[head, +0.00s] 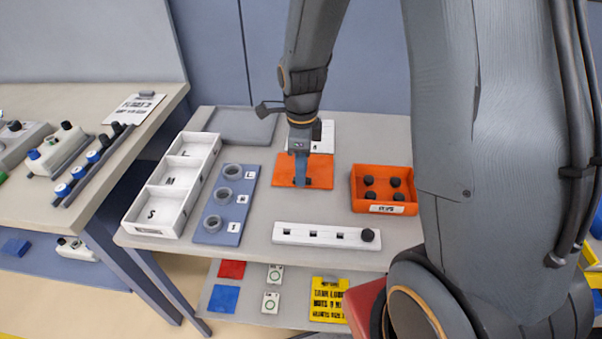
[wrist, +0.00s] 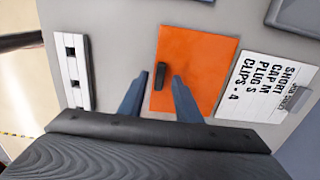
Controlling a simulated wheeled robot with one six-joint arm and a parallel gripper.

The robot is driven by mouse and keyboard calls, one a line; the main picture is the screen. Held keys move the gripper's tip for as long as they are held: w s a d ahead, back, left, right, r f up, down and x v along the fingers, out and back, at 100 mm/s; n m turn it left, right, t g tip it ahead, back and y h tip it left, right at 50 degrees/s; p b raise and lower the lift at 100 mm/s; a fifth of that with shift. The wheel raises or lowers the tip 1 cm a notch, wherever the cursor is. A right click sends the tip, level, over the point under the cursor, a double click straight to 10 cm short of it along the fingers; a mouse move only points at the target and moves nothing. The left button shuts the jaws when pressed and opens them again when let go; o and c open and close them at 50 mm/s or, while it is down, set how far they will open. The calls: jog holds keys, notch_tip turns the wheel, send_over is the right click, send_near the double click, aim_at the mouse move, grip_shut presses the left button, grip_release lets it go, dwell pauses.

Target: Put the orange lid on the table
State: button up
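The orange lid (head: 285,172) is a flat orange plate with a small black handle, lying flat on the grey table (head: 345,150). In the wrist view, the lid (wrist: 205,62) lies ahead of my fingers, its black handle (wrist: 160,76) showing between the two blue fingertips. My gripper (head: 301,181) is just over the lid at its handle; in the wrist view, my gripper (wrist: 157,82) is open, with a gap between each fingertip and the handle. I cannot tell the exact height of the fingertips above the lid.
An open orange box (head: 384,208) with several black caps stands right of the lid. A white slotted strip (head: 290,234) with one black cap lies in front. A blue ring holder (head: 226,204) and a white three-part tray (head: 160,209) stand left. A printed card (wrist: 262,85) lies behind the lid.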

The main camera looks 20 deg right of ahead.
notch_tip(320, 180, up, 10)
jog(key=b, duration=0.1)
jog(key=s+d+f+n, duration=0.1)
jog(key=s+n, duration=0.4)
jog(key=n, duration=0.6)
jog(key=s+d+f+n+t, duration=0.1)
jog(key=s+f+n, duration=0.2)
jog(key=s+n, duration=0.3)
jog(key=n, duration=0.5)
